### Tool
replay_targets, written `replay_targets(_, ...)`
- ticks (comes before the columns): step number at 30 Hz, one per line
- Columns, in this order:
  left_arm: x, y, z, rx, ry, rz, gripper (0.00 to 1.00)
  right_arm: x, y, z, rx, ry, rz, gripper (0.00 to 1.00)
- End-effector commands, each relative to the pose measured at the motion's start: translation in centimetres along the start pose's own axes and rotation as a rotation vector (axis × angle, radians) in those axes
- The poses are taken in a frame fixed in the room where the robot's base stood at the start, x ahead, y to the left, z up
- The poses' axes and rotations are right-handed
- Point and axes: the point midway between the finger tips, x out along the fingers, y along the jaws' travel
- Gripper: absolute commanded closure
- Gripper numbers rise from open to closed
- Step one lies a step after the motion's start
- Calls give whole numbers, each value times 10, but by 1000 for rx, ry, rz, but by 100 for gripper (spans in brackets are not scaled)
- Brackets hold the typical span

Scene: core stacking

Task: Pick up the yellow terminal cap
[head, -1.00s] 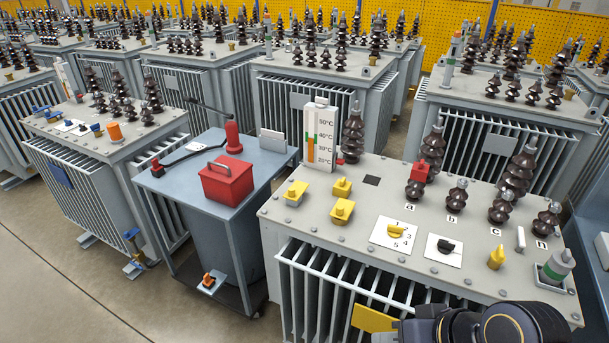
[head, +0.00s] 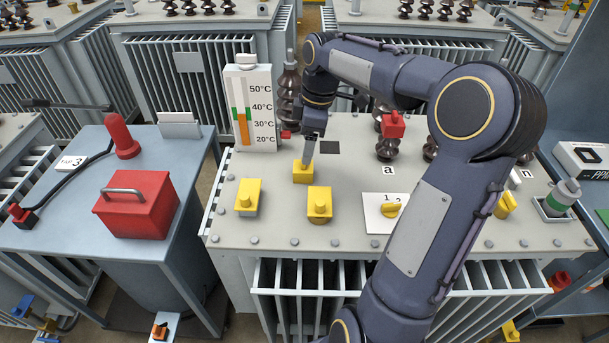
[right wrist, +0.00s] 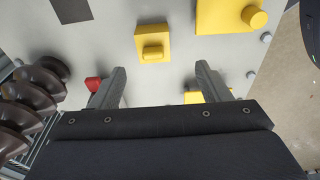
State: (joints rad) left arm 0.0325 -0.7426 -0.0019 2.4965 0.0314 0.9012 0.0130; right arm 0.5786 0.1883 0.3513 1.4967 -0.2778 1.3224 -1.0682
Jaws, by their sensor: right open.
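Three yellow caps are on the grey transformer top (head: 270,235): a back one (head: 303,174), a left one (head: 248,197) and a front one (head: 320,205). My right gripper (head: 309,152) is just above the back cap, pointing down. In the right wrist view, my right gripper (right wrist: 161,70) is open and empty, and the back cap (right wrist: 153,43) lies just beyond the gap between its fingertips. The front cap (right wrist: 230,15) is at upper right there. The left cap (right wrist: 194,97) is partly hidden by a finger. My left gripper is not in view.
A thermometer block (head: 250,110) and a dark insulator (head: 290,85) stand close behind the caps. A yellow dial (head: 392,208) is to the right, partly covered by my arm. A blue-grey cart (head: 60,235) with a red box (head: 137,205) is on the left.

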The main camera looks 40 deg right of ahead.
Motion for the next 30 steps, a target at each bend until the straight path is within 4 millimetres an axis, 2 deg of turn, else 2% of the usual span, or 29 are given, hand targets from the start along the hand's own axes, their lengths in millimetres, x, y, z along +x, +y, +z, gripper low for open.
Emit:
replay_targets(16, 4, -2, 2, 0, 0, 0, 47, 70, 2, 4, -10, -1, -5, 30)
replay_targets(20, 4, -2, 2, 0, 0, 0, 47, 77, 2, 4, -10, 0, -2, 30)
replay_targets(26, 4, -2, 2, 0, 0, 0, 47, 77, 2, 4, -9, 0, -2, 30)
replay_targets(30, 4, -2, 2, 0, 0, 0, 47, 77, 2, 4, -9, 0, -2, 48)
